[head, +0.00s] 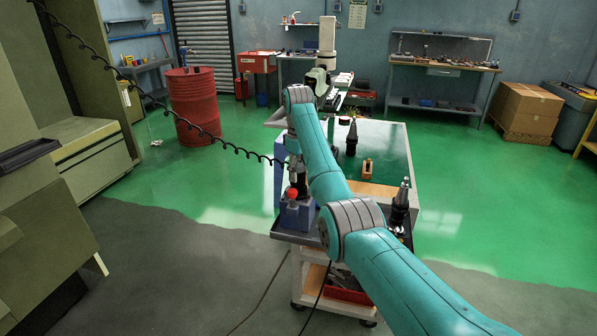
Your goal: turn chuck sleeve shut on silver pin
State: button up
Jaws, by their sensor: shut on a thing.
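My gripper (296,176) points down at the left edge of the cart top, partly covered by my own arm. It is shut on a dark upright part just above a blue block (296,216), which looks like the chuck sleeve. The jaws and my arm cover most of the sleeve. A red round knob (292,193) shows at the front of the block. I cannot make out the silver pin; it is hidden or too small to see at the jaws.
The cart top (385,150) carries a dark tapered tool holder (352,138), a small brass-coloured piece (367,168) and a black holder with a silver tip (400,205) at the right. A red bin (345,291) sits on the lower shelf. A coiled black cable hangs at left.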

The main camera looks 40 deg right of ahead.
jog(key=shift+m, duration=1)
jog(key=o, duration=1.2)
jog(key=shift+c, duration=0.2)
